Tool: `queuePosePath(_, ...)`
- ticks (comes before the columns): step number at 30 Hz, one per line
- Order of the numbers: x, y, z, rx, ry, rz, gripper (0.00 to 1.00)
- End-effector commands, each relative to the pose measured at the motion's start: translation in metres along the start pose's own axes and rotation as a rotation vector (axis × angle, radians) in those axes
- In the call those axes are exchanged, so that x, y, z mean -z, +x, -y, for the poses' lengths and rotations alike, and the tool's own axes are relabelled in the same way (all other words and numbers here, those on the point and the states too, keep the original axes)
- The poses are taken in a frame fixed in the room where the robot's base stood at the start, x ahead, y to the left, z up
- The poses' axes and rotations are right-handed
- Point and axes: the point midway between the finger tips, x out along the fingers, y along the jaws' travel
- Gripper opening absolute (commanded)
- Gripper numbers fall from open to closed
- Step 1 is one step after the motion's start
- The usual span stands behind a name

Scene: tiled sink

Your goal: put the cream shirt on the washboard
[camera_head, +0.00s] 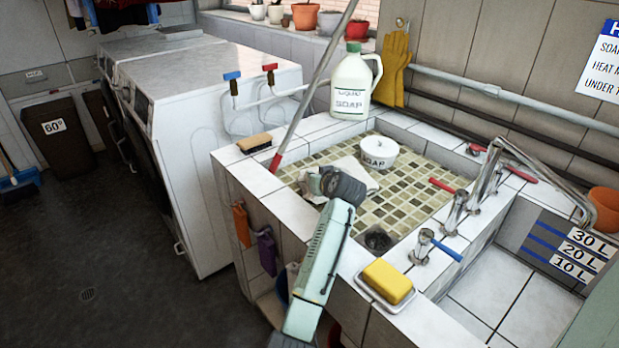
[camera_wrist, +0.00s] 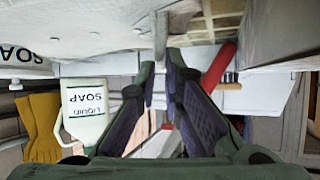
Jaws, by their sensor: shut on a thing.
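The cream shirt (camera_head: 347,163) lies pale and crumpled in the tiled left basin (camera_head: 418,178), partly hidden behind my wrist. My gripper (camera_head: 314,184) is low over the basin's near left part, its tips at the shirt. In the wrist view my gripper (camera_wrist: 162,72) is shut on a narrow fold of the pale cloth (camera_wrist: 95,22), which spreads out beyond the fingers. I cannot make out a washboard in either view.
A SOAP pot (camera_head: 380,152) stands in the basin beside the shirt. A liquid soap jug (camera_head: 352,85) and a brush (camera_head: 255,143) stand on the rim. A red-ended pole (camera_head: 305,100) leans at the left. Taps (camera_head: 470,195) and a yellow sponge (camera_head: 387,280) are at right.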

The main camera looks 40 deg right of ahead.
Motion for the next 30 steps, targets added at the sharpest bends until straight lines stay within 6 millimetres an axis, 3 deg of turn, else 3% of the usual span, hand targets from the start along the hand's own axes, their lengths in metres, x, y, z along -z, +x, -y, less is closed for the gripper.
queuePosePath(11, -0.0039, 0.0024, -0.0003, 0.000, 0.000, -0.002, 0.00)
queuePosePath(12, -0.0035, 0.0022, -0.0002, 0.000, 0.000, -0.002, 0.10)
queuePosePath(21, -0.0029, 0.0019, -0.0002, 0.000, 0.000, -0.002, 0.28)
queuePosePath(30, -0.0007, 0.0008, 0.0000, 0.000, 0.000, -0.002, 0.28)
